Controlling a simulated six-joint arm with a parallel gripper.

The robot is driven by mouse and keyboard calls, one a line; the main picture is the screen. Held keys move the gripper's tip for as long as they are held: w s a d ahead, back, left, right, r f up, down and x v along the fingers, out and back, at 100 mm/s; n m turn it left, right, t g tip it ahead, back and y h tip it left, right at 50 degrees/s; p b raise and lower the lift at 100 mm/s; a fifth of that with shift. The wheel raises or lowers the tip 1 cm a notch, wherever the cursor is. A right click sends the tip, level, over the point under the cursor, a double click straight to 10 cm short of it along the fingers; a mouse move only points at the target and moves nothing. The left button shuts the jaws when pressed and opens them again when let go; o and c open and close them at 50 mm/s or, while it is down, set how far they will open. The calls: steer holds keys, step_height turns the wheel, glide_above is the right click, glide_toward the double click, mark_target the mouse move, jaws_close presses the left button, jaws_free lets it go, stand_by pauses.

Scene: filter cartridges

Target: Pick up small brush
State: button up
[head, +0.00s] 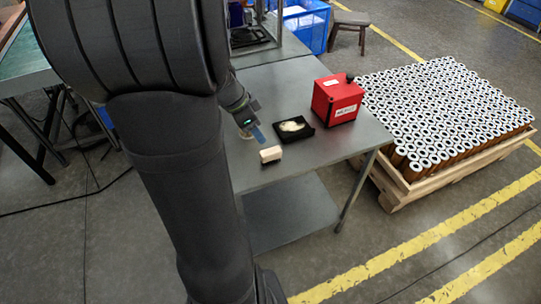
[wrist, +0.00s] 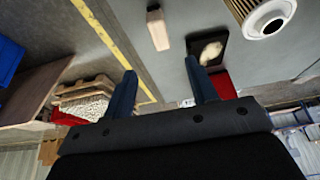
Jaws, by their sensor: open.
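A small cream block-shaped thing (head: 270,154), which looks like the small brush, lies on the grey metal table (head: 290,180) near its front left part. It also shows at the top middle of the wrist view (wrist: 158,30). My gripper (head: 259,134) is above the table, just behind the block in the head view. In the wrist view its two blue fingers (wrist: 160,68) are spread apart with nothing between them. The block lies beyond the fingertips, apart from them. My arm hides part of the table's left side in the head view.
A black tray (head: 281,134) with a pale lump (head: 293,126) lies right of the block; a red box (head: 337,100) stands beyond it. A filter cartridge (wrist: 265,14) stands on the table. A wooden crate of cartridges (head: 403,192) is at right. The table's front right is clear.

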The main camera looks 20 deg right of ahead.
mark_target(269, 151)
steer(key=x, duration=0.8)
steer(key=shift+f, duration=0.2)
steer(key=shift+a+x, duration=0.15)
steer(key=shift+x, duration=1.2)
steer(key=shift+a+x, duration=0.1)
steer(key=shift+x, duration=1.25)
steer(key=shift+f, duration=0.15)
steer(key=c, duration=1.1)
